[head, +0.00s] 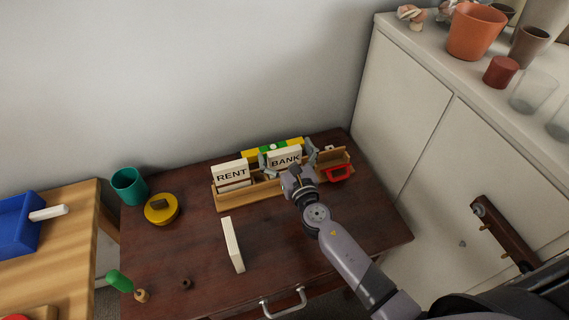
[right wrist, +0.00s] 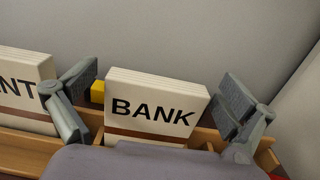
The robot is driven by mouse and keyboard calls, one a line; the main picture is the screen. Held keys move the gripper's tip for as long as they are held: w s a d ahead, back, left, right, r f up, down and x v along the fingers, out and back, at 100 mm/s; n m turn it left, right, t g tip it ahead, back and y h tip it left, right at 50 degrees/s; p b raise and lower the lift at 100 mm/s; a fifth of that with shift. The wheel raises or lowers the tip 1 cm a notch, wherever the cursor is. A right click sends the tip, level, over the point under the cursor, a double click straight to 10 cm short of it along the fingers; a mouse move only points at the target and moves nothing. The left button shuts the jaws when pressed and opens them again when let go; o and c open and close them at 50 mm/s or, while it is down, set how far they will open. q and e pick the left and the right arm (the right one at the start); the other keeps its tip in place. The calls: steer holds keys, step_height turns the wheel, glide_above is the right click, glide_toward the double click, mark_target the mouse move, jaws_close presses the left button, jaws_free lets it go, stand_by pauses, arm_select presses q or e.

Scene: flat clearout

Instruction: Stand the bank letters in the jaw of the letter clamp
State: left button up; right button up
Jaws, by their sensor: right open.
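The bank letters (head: 284,157) are a cream bundle marked BANK, upright in a wooden rack (head: 248,198) at the back of the dark table. They also show in the right wrist view (right wrist: 155,108), with a brown band low on the front. My right gripper (head: 288,163) is open, one finger at each side of the bundle; gaps show on both sides in the wrist view, so it is not gripping. I cannot clearly make out the letter clamp; a red object (head: 338,173) sits at the rack's right end. My left gripper is out of view.
A RENT bundle (head: 231,173) stands left in the rack, with a yellow-green object (head: 262,150) behind. A teal cup (head: 129,186) and yellow round object (head: 161,209) are left. A white cabinet (head: 412,84) bounds the right.

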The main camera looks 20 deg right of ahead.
steer(key=c, duration=1.6)
